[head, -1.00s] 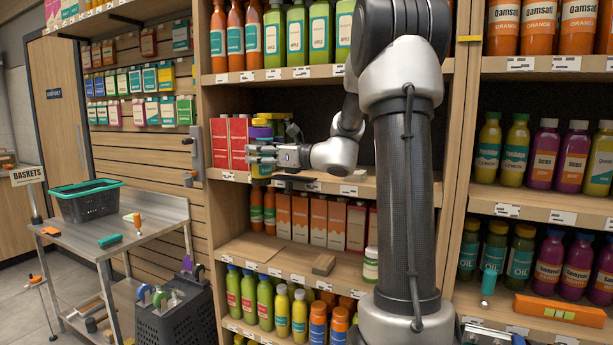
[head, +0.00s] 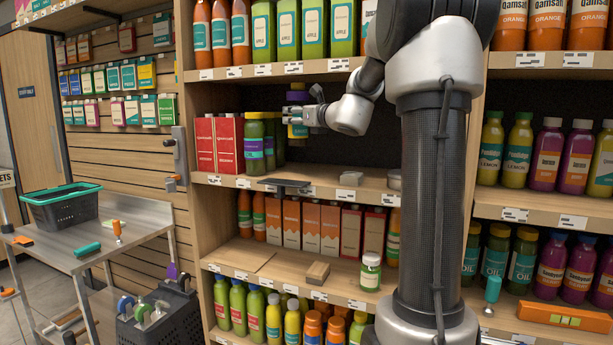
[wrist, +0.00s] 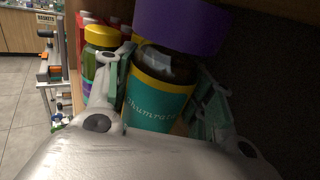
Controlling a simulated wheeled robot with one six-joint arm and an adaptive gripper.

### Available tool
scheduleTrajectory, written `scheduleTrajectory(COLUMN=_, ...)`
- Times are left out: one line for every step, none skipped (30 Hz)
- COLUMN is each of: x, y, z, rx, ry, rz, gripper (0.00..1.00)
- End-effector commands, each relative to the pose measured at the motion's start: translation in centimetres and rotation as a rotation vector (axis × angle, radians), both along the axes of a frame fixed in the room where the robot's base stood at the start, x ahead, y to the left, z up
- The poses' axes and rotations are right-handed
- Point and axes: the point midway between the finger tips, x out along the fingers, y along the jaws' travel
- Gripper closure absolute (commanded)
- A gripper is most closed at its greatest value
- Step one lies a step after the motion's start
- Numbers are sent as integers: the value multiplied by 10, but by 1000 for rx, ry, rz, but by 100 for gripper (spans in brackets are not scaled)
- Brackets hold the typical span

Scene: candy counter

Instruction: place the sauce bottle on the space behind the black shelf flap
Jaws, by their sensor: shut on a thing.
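The sauce bottle (head: 298,132) is dark, with a purple cap and a teal and yellow label. My gripper (head: 293,115) is shut on it and holds it upright at the middle shelf opening. In the wrist view the bottle (wrist: 157,98) stands between my two fingers (wrist: 165,78), its cap top cut off by the frame. The black shelf flap (head: 285,183) is a flat dark plate at the middle shelf's front edge, below the bottle.
Green bottles (head: 254,150) and red boxes (head: 228,145) stand left of the held bottle. A grey block (head: 350,175) lies right of the flap. Bare shelf shows between flap and block. The upper shelf (head: 300,72) with bottles is above my gripper.

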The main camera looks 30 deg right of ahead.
Motion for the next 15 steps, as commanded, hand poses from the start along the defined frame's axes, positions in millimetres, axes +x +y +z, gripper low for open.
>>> scheduleTrajectory(x=0, y=-2, z=0, rx=1, ry=-1, rz=-9, gripper=89)
scheduleTrajectory(x=0, y=-2, z=-3, rx=3, ry=0, rz=-13, gripper=89)
scheduleTrajectory(x=0, y=-3, z=-9, rx=3, ry=2, rz=-17, gripper=89)
scheduleTrajectory(x=0, y=-4, z=-15, rx=4, ry=2, rz=-19, gripper=89)
scheduleTrajectory(x=0, y=-4, z=-21, rx=5, ry=3, rz=-19, gripper=89)
scheduleTrajectory(x=0, y=-4, z=-29, rx=5, ry=3, rz=-19, gripper=89)
scheduleTrajectory(x=0, y=-4, z=-35, rx=6, ry=5, rz=-19, gripper=89)
scheduleTrajectory(x=0, y=-4, z=-40, rx=4, ry=3, rz=-19, gripper=89)
scheduleTrajectory(x=0, y=-4, z=-46, rx=4, ry=1, rz=-19, gripper=89)
scheduleTrajectory(x=0, y=-4, z=-50, rx=4, ry=2, rz=-19, gripper=89)
scheduleTrajectory(x=0, y=-4, z=-53, rx=2, ry=1, rz=-18, gripper=89)
scheduleTrajectory(x=0, y=-4, z=-56, rx=3, ry=0, rz=-18, gripper=89)
scheduleTrajectory(x=0, y=-3, z=-59, rx=2, ry=0, rz=-17, gripper=89)
scheduleTrajectory(x=0, y=-3, z=-62, rx=2, ry=1, rz=-17, gripper=89)
scheduleTrajectory(x=0, y=-4, z=-67, rx=3, ry=1, rz=-18, gripper=89)
